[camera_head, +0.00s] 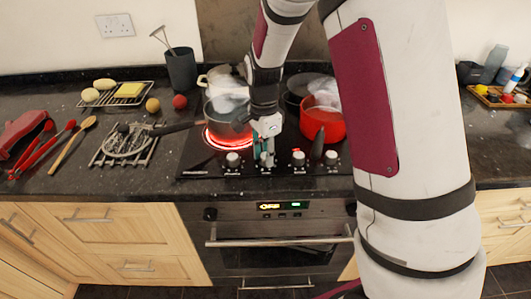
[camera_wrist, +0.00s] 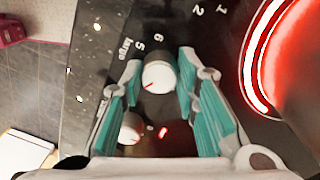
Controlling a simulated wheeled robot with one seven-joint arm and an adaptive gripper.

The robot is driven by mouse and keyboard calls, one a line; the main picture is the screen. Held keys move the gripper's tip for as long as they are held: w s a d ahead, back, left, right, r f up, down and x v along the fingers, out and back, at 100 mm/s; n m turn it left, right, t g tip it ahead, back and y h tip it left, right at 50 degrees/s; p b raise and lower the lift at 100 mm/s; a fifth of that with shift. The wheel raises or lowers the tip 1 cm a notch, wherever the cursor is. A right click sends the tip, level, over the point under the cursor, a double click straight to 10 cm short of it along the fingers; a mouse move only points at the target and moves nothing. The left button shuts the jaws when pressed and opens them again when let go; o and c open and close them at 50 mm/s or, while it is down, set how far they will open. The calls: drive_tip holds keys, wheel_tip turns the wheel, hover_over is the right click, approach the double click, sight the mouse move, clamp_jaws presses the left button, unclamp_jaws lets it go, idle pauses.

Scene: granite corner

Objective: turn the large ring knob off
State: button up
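A white round knob (camera_wrist: 158,76) with a red pointer mark is between my gripper's fingers in the wrist view. The word "large" and the numbers 5 and 6 are printed beside it. My gripper (camera_wrist: 160,74) is open, one teal-padded finger on each side; I cannot tell whether the pads touch it. In the head view my gripper (camera_head: 265,156) points down at the hob's front knob row and largely hides this knob. A large ring (camera_head: 222,138) glows red under a glass pot (camera_head: 226,115); its glow (camera_wrist: 254,60) also shows in the wrist view.
Other knobs stand close by: one on the left (camera_head: 232,159), two on the right (camera_head: 298,158) (camera_head: 333,158). A red pot (camera_head: 321,122) stands at the right of the hob. A wire trivet (camera_head: 125,144) lies left of the hob.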

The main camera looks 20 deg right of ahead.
drive_tip(key=shift+n, duration=0.3)
drive_tip(key=n, duration=0.6)
drive_tip(key=shift+p, duration=0.35)
drive_tip(key=n, duration=0.7)
drive_tip(key=shift+h+p, duration=0.3)
drive_tip(key=n, duration=0.5)
drive_tip(key=shift+s+n+t+p, duration=0.1)
drive_tip(key=shift+n+t+p, duration=0.3)
drive_tip(key=shift+n+p, duration=0.45)
drive_tip(key=shift+n, duration=1.85)
drive_tip(key=o, duration=1.2)
drive_tip(key=shift+c, duration=0.2)
